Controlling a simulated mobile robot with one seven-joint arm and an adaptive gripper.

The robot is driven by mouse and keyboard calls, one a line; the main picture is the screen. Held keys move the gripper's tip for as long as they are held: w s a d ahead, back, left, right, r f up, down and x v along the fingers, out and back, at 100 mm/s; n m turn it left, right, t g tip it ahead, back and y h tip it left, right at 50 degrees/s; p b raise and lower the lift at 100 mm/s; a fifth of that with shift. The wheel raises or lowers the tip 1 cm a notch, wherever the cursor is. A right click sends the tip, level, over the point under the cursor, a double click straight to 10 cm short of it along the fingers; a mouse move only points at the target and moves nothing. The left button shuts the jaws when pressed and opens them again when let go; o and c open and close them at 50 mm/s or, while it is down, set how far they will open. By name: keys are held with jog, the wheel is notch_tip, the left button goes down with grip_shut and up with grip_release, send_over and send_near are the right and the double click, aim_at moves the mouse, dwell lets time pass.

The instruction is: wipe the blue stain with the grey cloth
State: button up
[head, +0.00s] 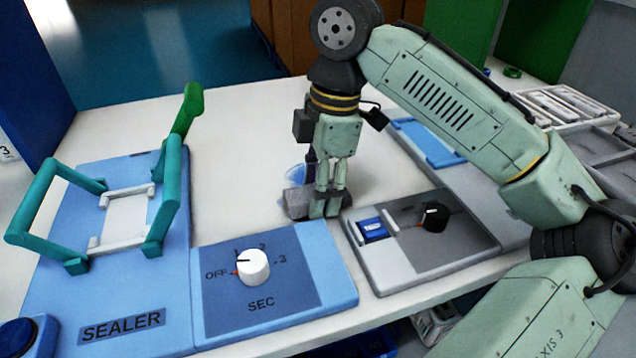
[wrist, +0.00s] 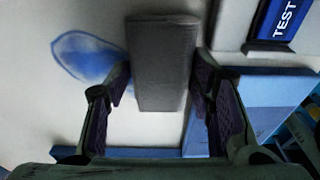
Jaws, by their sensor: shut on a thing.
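The grey cloth (wrist: 163,62) is a block-like grey piece between my gripper's fingers in the wrist view. In the head view the cloth (head: 297,203) shows low at the table top, beside the fingertips. My gripper (head: 325,205) points down and is shut on the cloth; it also shows in the wrist view (wrist: 163,95). The blue stain (wrist: 84,58) is a rounded blue patch on the white table, just left of the cloth in the wrist view. In the head view part of the stain (head: 294,174) shows behind the cloth; my gripper hides some of it.
A blue sealer (head: 110,270) with green handles stands at the left. A dial panel (head: 270,290) and a grey unit with a black knob (head: 430,245) stand in front, close to my gripper. White trays (head: 560,105) are at the back right. The table's back middle is clear.

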aim_at(295, 163)
jog(key=shift+f, duration=0.35)
jog(key=shift+w+a+r, duration=0.15)
jog(key=shift+w+r, duration=0.05)
jog(key=shift+w, duration=0.1)
jog(key=shift+w+a+p, duration=0.2)
jog(key=shift+w+p, duration=0.3)
jog(key=shift+w, duration=0.05)
jog(key=shift+w+a+p, duration=0.15)
jog(key=shift+w+p, duration=0.35)
jog(key=shift+w, duration=0.05)
jog(key=shift+w+a+f+p, duration=0.1)
jog(key=shift+w+a+p, duration=0.25)
jog(key=shift+w, duration=0.45)
jog(key=shift+w+a+f+p, duration=0.15)
jog(key=shift+w+p, duration=0.35)
jog(key=shift+w, duration=0.25)
jog(key=shift+w+a+r+p, duration=0.1)
jog(key=shift+w+a+p, duration=0.25)
jog(key=shift+w, duration=0.45)
jog(key=shift+w+a+p, duration=0.15)
jog(key=shift+w+p, duration=0.45)
jog(key=shift+w, duration=0.1)
jog(key=shift+w+a+p, duration=0.2)
jog(key=shift+w+p, duration=0.2)
jog(key=shift+w, duration=0.25)
jog(key=shift+w+a+p, duration=0.2)
jog(key=shift+w+p, duration=0.15)
jog(key=shift+w, duration=0.25)
jog(key=shift+p, duration=0.35)
